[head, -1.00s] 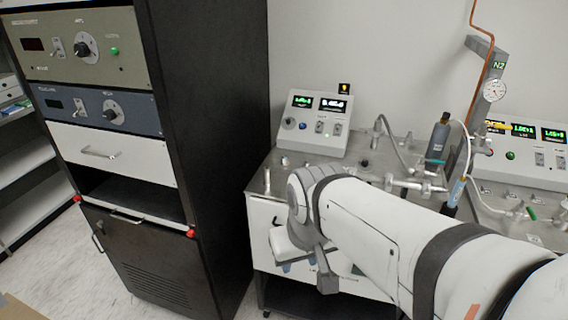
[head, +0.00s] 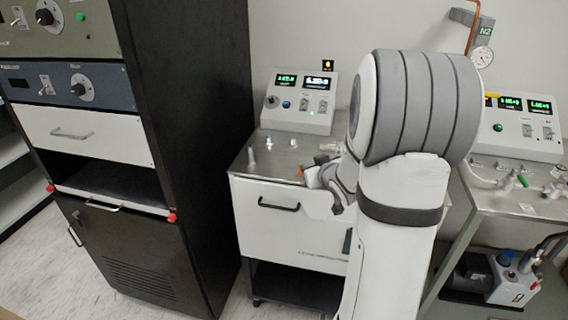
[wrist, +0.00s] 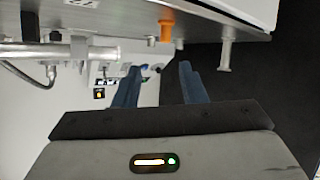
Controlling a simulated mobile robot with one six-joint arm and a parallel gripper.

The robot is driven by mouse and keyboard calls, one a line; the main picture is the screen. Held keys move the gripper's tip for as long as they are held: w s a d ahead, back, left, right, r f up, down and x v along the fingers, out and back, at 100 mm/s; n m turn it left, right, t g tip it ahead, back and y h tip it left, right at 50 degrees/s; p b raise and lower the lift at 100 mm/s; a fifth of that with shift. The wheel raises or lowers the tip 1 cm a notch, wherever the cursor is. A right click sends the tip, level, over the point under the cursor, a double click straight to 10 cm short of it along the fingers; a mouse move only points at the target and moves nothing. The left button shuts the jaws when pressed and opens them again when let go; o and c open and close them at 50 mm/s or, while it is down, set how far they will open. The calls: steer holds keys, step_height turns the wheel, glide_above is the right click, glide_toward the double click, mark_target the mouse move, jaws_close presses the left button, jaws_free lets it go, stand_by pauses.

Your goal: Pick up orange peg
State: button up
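The orange peg (wrist: 166,26) shows in the wrist view at the edge of the metal bench top (wrist: 215,28). It lies just beyond the gap between my fingertips and appears apart from them. My gripper (wrist: 159,68) is open, with two blue-grey fingers spread and nothing between them. In the head view a small orange bit (head: 300,171), likely the same peg, shows beside my wrist over the bench. My arm hides much of the bench there, and the fingers are not clear in that view.
A grey metal post (wrist: 228,50) stands to the right of the peg in the wrist view, and metal tubing (wrist: 60,50) is at the left. A control box (head: 300,102) sits at the back of the bench. A black rack (head: 190,140) stands at left.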

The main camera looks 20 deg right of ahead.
steer(key=f, duration=0.1)
steer(key=d+f+t+y, duration=0.1)
steer(key=f, duration=0.1)
steer(key=d+f+y+b, duration=0.1)
steer(key=shift+w+f+n+t, duration=0.15)
steer(key=shift+w+n+t, duration=0.15)
steer(key=shift+w+n, duration=0.1)
steer(key=shift+d+f+t+y, duration=0.1)
steer(key=shift+f+t+y, duration=0.4)
steer(key=shift+y, duration=0.3)
steer(key=x, duration=0.5)
steer(key=a+x, duration=0.1)
steer(key=x, duration=0.1)
steer(key=shift+w+r, duration=0.25)
steer(key=shift+r, duration=0.05)
steer(key=shift+c, duration=0.2)
jaws_close()
